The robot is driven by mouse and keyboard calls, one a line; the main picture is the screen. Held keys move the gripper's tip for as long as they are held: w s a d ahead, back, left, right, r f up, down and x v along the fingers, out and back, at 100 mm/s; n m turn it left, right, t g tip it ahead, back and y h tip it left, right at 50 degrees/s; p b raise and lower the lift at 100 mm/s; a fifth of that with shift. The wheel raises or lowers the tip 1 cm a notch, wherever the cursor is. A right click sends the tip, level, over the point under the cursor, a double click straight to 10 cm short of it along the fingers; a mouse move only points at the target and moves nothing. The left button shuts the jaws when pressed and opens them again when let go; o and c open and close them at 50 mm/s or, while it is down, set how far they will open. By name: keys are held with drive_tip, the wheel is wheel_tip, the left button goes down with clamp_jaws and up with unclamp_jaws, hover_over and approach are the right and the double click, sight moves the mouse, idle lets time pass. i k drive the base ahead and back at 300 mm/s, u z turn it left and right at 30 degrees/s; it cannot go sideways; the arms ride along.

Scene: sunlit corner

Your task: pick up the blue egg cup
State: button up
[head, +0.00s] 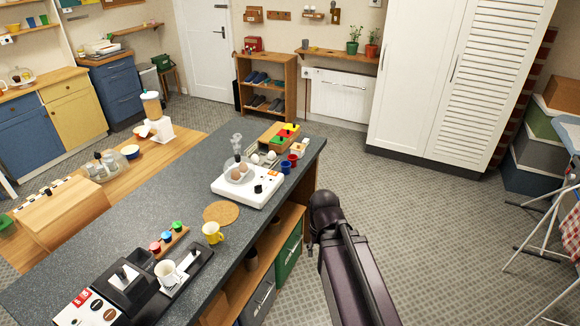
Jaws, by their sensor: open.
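The blue egg cup (285,168) is small and stands on the dark grey counter (130,207), near its right edge. It is just right of a white egg cooker (262,199) with eggs on it. A red egg cup (293,159) stands close behind the blue one. My dark arm reaches up from the bottom right, and its bend is right of the counter, nearer than the cups. My gripper itself does not show.
A yellow mug (213,233), a cork mat (222,212) and a white cup (167,272) stand nearer on the counter. A wooden box (279,136) with coloured items is behind the cups. Open shelves (287,230) lie below the counter's edge.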

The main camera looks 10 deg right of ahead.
sight(285, 165)
drive_tip(key=i, duration=0.85)
drive_tip(key=u, duration=0.05)
